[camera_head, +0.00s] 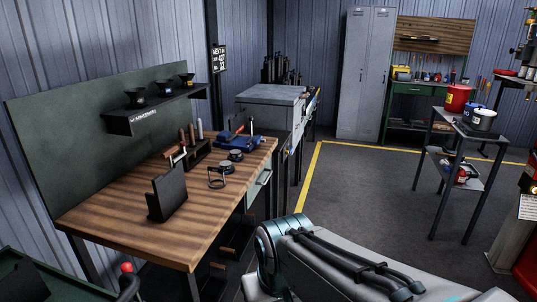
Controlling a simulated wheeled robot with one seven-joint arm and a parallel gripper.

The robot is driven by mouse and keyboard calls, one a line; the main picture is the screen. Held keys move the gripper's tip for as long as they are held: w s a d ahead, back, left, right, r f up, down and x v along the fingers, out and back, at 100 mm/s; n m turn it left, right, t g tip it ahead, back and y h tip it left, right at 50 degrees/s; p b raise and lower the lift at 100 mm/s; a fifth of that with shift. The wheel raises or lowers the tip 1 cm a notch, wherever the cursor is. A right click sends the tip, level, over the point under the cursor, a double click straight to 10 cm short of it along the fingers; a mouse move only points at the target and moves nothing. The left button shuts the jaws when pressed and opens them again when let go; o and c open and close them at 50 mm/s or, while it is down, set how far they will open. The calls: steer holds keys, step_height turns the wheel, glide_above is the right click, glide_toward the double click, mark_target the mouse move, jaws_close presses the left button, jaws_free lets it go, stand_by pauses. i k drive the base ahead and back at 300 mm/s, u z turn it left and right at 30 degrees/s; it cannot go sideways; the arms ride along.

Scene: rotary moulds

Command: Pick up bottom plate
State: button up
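I cannot tell which piece is the bottom plate. On the wooden workbench (130,225) at left, two small dark round pieces lie near the right edge, a farther one (236,155) and a nearer one (222,166). A dark ring-shaped piece (217,179) lies just in front of them. A black upright holder (168,193) stands on the middle of the bench; what it contains is hard to make out. My gripper is out of view; only a pale link of my arm shows at the bottom centre, apart from these pieces.
A rack (196,153) with wooden-handled tools and a blue vise (238,142) stand at the bench's back. A black shelf (150,117) with dark cups hangs above. A grey cart (458,128) with pots stands right. The bench's front left and the floor (365,185) are clear.

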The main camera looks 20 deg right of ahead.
mark_target(235, 156)
steer(key=z, duration=1.4)
steer(key=k, duration=0.8)
steer(key=u, duration=0.95)
steer(key=i, duration=1.05)
steer(key=u, duration=0.05)
